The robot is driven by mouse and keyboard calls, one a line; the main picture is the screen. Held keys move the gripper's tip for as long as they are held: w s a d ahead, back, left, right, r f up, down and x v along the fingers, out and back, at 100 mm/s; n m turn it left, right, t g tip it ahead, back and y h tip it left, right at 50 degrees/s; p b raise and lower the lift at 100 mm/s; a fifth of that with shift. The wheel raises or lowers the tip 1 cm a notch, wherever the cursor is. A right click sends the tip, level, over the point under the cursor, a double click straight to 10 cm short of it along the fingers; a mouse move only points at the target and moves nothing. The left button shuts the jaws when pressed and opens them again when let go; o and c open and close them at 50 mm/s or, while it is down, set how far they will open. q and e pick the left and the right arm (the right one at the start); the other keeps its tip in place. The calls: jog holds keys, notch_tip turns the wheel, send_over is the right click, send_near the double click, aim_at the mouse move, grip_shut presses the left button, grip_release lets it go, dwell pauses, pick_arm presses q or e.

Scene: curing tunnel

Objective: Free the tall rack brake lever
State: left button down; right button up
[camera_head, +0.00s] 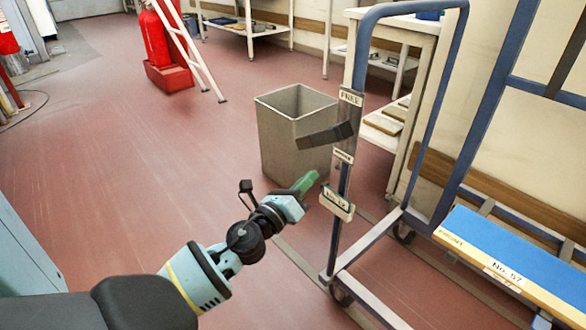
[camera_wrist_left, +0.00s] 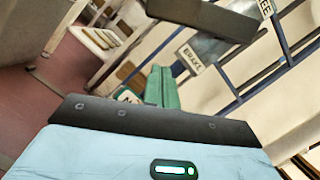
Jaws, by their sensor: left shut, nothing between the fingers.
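The tall rack (camera_head: 442,115) is a blue tube frame on castors. Its dark grey brake lever (camera_head: 322,137) sticks out to the left from the front post, between a FREE label (camera_head: 350,96) above and a second label (camera_head: 343,156) below, which reads BRAKE in the left wrist view (camera_wrist_left: 189,60). The lever shows at the top of that view (camera_wrist_left: 205,16). My left gripper (camera_head: 308,182) has green fingers, shut and empty, below the lever and left of the post, apparently apart from both. The fingers also show in the left wrist view (camera_wrist_left: 162,87). My right gripper is not in view.
A grey bin (camera_head: 280,150) stands just behind the lever. A number plate (camera_head: 337,203) sits lower on the post. A blue-topped deck marked FRONT (camera_head: 515,250) is at the right. Shelves line the wall. The red floor at left is mostly clear.

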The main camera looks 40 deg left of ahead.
aim_at(322, 137)
pick_arm(q)
jog(key=r, duration=0.1)
jog(key=w+a+r+p, duration=0.1)
jog(key=a+r, duration=0.1)
jog(key=shift+w+a+r+p, duration=0.2)
jog(key=shift+w+r+p, duration=0.05)
jog(key=shift+w+p, duration=0.15)
jog(key=shift+r, duration=0.1)
